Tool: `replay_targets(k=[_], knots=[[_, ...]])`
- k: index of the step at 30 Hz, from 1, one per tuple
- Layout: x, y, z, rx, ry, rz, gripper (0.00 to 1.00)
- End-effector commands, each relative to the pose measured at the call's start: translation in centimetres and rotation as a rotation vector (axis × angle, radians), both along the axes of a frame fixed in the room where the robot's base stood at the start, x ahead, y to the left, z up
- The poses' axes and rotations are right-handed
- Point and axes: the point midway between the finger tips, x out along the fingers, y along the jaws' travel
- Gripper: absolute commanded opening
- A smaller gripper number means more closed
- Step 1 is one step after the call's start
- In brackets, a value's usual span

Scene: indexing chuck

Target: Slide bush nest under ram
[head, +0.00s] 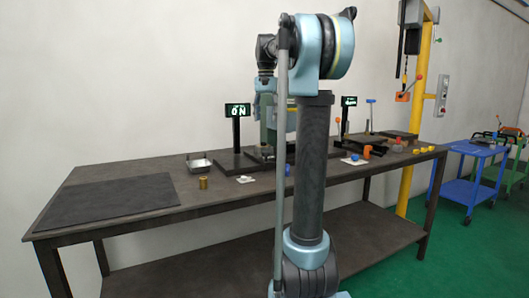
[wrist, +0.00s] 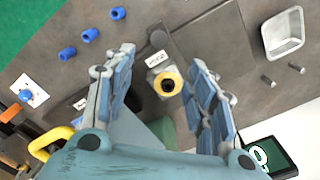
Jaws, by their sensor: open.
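In the wrist view my gripper (wrist: 161,62) has its two blue-padded fingers spread wide and holds nothing. Between the fingers is a pale block with a yellow ring around a dark round centre (wrist: 168,84). It looks like the bush nest, but I cannot be sure. In the head view the green press (head: 267,122) is partly hidden behind my arm, and the ram cannot be made out.
A metal tray (wrist: 284,34) and small grey pins (wrist: 268,80) lie at the right of the wrist view. Several blue bushes (wrist: 90,35) lie at its left. A brass cylinder (head: 203,183) stands near a bare dark mat (head: 108,203).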

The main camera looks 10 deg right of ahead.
Motion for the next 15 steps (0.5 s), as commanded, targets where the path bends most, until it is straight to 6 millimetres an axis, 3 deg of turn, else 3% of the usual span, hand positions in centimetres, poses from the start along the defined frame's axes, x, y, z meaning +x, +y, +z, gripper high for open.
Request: replay_targets(k=[15], knots=[[-0.1,-0.1,-9.2,0.000,0.000,-0.001,0.51]])
